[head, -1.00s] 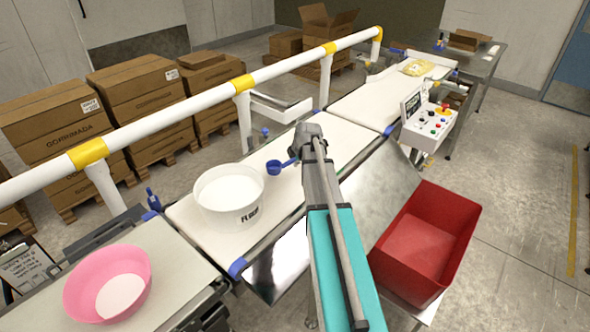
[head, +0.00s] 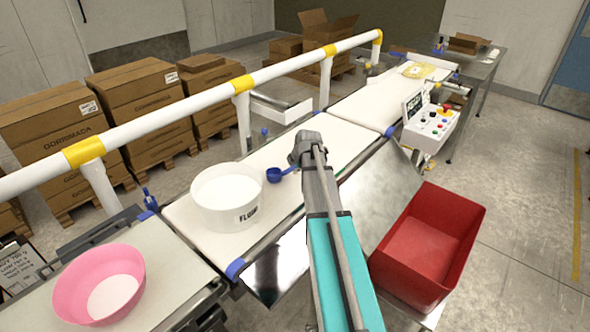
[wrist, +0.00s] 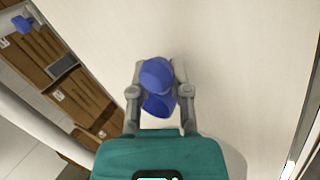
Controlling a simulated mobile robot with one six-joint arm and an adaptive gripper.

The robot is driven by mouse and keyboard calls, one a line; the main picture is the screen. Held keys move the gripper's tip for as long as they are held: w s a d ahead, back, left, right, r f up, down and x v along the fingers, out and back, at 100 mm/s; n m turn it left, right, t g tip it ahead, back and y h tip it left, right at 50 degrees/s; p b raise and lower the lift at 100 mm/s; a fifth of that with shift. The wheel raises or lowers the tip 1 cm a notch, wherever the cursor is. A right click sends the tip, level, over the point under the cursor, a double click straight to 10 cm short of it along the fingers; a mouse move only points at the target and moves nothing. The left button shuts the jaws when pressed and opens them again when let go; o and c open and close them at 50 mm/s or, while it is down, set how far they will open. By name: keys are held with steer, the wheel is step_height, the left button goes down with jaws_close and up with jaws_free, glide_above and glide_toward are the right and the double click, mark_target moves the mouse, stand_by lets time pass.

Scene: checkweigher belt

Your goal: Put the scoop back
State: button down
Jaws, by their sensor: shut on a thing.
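My gripper (head: 299,160) is shut on the scoop's handle end, and the scoop's bowl points left toward the tub. In the wrist view the blue scoop (wrist: 158,88) sits between the two grey fingers of my gripper (wrist: 160,76), over a plain pale surface. The scoop is outside the tub. I cannot tell whether it touches the belt. The tub stands upright with white contents showing.
A pink bowl (head: 99,287) with white contents stands on the near left conveyor. A red bin (head: 440,226) is at right. A white rail (head: 205,102) with yellow bands runs behind the belt. A control box (head: 431,127) and a yellow packet (head: 419,71) lie farther along.

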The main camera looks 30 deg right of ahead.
steer(key=shift+f, duration=0.2)
steer(key=c, duration=0.6)
jaws_free()
steer(key=shift+r, duration=0.1)
steer(key=shift+r, duration=0.2)
steer(key=p+v, duration=1)
steer(key=v, duration=0.2)
steer(key=shift+f+p, duration=0.1)
steer(key=shift+p, duration=0.25)
